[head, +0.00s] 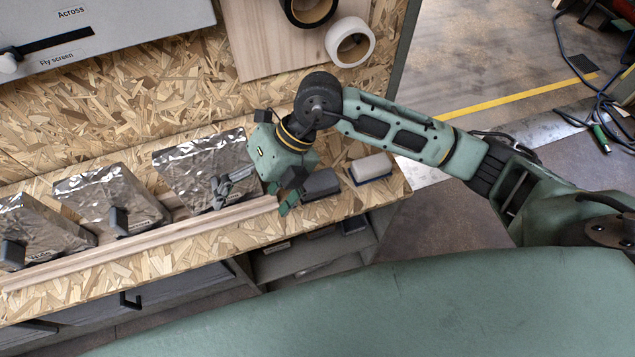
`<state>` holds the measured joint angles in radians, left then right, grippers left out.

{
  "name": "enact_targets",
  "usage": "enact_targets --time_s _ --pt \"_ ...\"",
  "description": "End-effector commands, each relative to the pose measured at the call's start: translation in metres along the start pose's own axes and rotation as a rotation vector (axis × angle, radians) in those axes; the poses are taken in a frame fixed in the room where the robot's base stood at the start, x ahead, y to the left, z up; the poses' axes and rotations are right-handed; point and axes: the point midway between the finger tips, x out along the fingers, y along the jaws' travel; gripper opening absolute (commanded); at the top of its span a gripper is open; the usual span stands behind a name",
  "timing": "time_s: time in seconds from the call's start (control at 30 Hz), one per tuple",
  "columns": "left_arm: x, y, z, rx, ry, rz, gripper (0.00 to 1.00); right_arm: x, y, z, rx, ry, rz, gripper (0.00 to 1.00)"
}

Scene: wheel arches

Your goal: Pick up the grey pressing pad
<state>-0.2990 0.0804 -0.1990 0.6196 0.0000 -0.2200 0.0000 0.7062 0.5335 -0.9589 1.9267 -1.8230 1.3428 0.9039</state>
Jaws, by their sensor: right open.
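A dark grey block, which looks like the grey pressing pad (321,184), lies on the chipboard bench near its front edge. My right gripper (280,198) is just left of the pad, pointing down towards the bench, with its green fingertips apart and nothing seen between them. I cannot tell whether a finger touches the pad. The gripper body hides a little of the bench behind it. My left gripper is not in view.
A pale block with a blue base (371,168) lies right of the pad. Several foil-covered wedges (205,165) stand left, behind a wooden strip (150,241). Tape rolls (350,43) rest on a board at the back. Shelves are below the bench.

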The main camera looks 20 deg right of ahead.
Motion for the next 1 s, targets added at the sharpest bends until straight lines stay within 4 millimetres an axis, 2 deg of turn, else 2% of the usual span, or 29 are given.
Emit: enact_targets --time_s 0.03,0.1,0.2,0.3,0.37,0.47,0.83,1.0 --pt "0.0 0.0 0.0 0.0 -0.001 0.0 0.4 -0.01 -0.033 0.009 0.012 -0.01 -0.14 0.95" --pt "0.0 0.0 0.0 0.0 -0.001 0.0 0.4 -0.026 -0.073 0.018 0.042 -0.019 -0.314 0.95" --pt "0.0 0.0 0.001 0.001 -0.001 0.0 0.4 -0.051 -0.114 0.026 0.086 -0.039 -0.5 0.95" --pt "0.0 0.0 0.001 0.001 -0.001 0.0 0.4 -0.069 -0.137 0.03 0.12 -0.054 -0.609 0.95" --pt "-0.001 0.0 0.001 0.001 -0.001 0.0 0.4 -0.074 -0.145 0.032 0.131 -0.059 -0.642 0.95" --pt "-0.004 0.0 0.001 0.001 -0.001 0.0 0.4 -0.07 -0.154 0.031 0.139 -0.059 -0.662 0.95" --pt "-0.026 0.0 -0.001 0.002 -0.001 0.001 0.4 -0.03 -0.177 0.033 0.138 -0.055 -0.657 0.95" --pt "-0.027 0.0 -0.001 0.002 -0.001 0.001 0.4 -0.015 -0.189 0.034 0.136 -0.058 -0.656 0.95"
